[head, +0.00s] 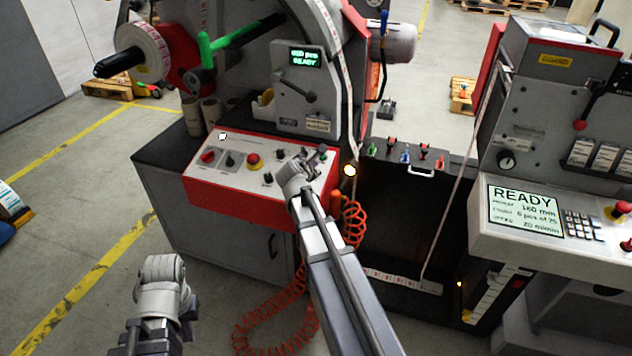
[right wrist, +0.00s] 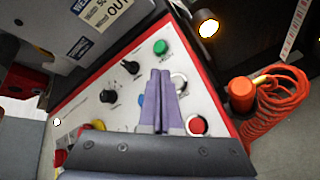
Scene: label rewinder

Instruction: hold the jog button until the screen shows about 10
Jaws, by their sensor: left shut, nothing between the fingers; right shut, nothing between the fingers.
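The red-rimmed control panel (head: 225,180) carries several knobs and buttons; their labels are too small to read, so I cannot tell which is the jog button. My right gripper (head: 318,154) is shut and empty over the panel's right part. In the right wrist view its fingertips (right wrist: 160,74) lie between a blue button (right wrist: 141,100), partly hidden, and a white-ringed button (right wrist: 179,83). Contact cannot be told. The small green-lit screen (head: 305,58) above reads READY under a blurred pcs line. The larger screen (head: 525,212) at right reads READY, 160 mm. My left gripper (head: 164,268) is shut, low at left.
A green button (right wrist: 160,47), a red button (right wrist: 197,126) and black knobs (right wrist: 108,96) surround the right fingertips. A lit lamp (head: 350,170) and coiled orange hose (head: 354,222) stand right of the panel. The floor at left is clear around my left gripper.

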